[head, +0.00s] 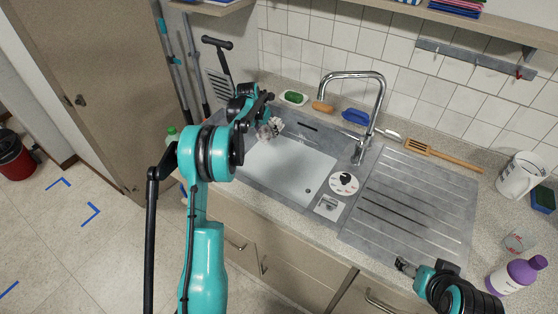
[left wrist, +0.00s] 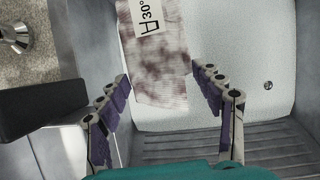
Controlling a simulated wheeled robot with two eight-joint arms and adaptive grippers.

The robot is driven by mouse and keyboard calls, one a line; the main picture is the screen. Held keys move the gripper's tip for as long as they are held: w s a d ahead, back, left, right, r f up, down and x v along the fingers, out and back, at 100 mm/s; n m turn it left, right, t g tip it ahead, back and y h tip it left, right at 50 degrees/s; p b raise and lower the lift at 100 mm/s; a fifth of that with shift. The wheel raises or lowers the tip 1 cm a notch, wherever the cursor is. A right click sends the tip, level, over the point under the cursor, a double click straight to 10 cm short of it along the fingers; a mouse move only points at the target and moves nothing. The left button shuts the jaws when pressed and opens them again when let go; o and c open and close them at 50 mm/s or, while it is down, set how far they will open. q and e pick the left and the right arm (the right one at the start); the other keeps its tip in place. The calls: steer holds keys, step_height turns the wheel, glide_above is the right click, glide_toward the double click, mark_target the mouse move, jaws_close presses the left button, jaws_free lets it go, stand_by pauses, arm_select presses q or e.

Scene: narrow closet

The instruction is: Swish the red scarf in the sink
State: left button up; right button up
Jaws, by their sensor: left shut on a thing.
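A crumpled pale cloth (head: 270,128) with brownish-red blotches is at the left end of the sink basin (head: 300,170). It does not look plain red. I cannot tell whether the cloth touches the basin floor. My right gripper (head: 425,268) is near the counter's front edge, apart from the sink; its jaw state is unclear.
A chrome tap (head: 360,120) arches over the basin's back right. A ribbed drainboard (head: 415,205) lies right of it. A green sponge (head: 293,97) sits behind the basin.

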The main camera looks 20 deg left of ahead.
mark_target(265, 132)
arm_select(q)
steer(key=shift+r+p, duration=1.3)
steer(key=shift+r, duration=1.2)
steer(key=shift+r, duration=0.1)
